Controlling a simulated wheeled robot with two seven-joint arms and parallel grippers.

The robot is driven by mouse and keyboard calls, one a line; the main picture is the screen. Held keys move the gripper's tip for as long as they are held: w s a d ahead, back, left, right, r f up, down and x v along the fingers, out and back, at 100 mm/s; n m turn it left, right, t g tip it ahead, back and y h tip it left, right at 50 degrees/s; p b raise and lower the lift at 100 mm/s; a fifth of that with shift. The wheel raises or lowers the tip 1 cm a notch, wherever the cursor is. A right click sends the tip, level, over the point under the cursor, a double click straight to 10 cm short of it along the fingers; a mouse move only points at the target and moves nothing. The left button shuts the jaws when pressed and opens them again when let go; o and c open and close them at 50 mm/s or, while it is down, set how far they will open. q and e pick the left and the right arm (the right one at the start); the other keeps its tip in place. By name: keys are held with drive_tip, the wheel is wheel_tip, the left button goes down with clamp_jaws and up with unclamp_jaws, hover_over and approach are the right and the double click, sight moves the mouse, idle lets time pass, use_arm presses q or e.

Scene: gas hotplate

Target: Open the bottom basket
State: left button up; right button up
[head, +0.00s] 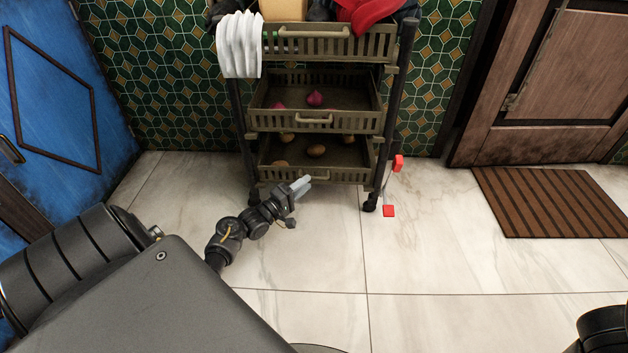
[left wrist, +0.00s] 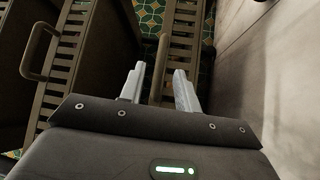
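The bottom basket (head: 272,173) is an olive-brown slatted drawer low in a dark-framed trolley. Several potatoes lie in it. My left gripper (head: 302,186) is in front of the basket's lower front, near its middle. In the left wrist view the left gripper (left wrist: 158,88) is open, its two grey fingers apart. A thin bar (left wrist: 160,66), apparently the bottom basket's handle, shows between the fingertips. Slats of the bottom basket (left wrist: 181,38) lie just beyond. I cannot tell whether the fingers touch the bar. My right gripper is not in view.
The middle basket (head: 352,122) holds reddish onions; its handle (left wrist: 35,52) shows in the wrist view. The top basket (head: 375,47) carries a white cloth (head: 240,45). Red pieces on a thin rod (head: 388,211) stand right of the trolley. Tiled floor in front is clear.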

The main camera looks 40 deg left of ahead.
sight(313, 178)
use_arm(q)
drive_tip(key=w, duration=0.1)
drive_tip(key=w+b, duration=0.1)
drive_tip(key=w, duration=0.1)
drive_tip(key=shift+w+d+r+b, duration=0.1)
drive_tip(key=shift+w+d+b, duration=0.15)
drive_tip(key=shift+w+b, duration=0.1)
drive_tip(key=shift+w+r, duration=0.2)
drive_tip(key=shift+w, duration=0.2)
clamp_jaws()
